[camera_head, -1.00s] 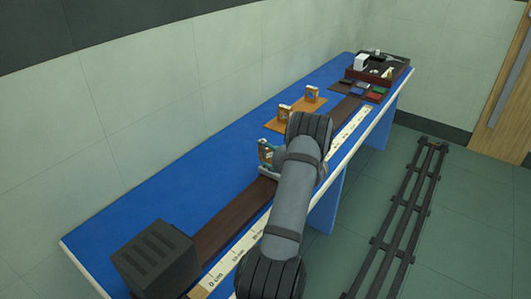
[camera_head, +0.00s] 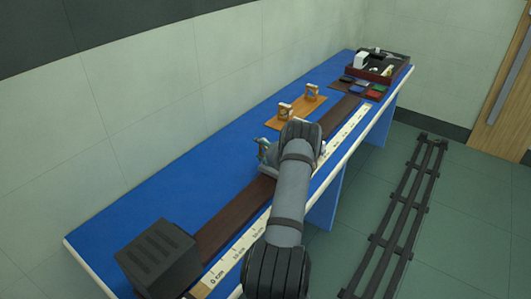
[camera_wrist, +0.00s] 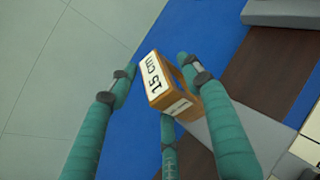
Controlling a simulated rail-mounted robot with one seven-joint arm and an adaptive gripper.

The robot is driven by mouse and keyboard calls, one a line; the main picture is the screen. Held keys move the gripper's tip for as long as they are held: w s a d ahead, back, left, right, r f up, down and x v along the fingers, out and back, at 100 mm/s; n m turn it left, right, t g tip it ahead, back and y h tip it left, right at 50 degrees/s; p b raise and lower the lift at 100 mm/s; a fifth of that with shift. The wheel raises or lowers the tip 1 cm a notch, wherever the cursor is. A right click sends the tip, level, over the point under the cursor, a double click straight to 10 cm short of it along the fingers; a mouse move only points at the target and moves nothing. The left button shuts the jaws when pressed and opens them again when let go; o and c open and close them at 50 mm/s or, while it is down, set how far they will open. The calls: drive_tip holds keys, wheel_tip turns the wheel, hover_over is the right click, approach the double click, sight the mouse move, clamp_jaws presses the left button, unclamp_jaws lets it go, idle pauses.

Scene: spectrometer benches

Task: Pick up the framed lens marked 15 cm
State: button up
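The framed lens marked 15 cm (camera_wrist: 157,82) is a small orange-brown wooden frame with a white label. In the wrist view it sits among the teal fingers of my gripper (camera_wrist: 156,70). A gap shows between the left finger and the frame. The right finger overlaps the frame's right side, and I cannot tell if it touches. The third finger is below. The gripper looks open around the frame. What supports the frame is hidden. In the head view my gripper (camera_head: 267,152) is over the bench beside the dark rail, partly hidden by my arm.
On the blue bench (camera_head: 150,195) an orange board (camera_head: 305,106) holds two wooden frames (camera_head: 285,111). A dark rail (camera_head: 222,226) and a scale strip (camera_head: 243,247) run along the bench. A black box (camera_head: 158,258) stands at the near end, a tray (camera_head: 385,75) at the far end.

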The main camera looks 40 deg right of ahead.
drive_tip(key=c, duration=1)
drive_tip(key=shift+r, duration=0.15)
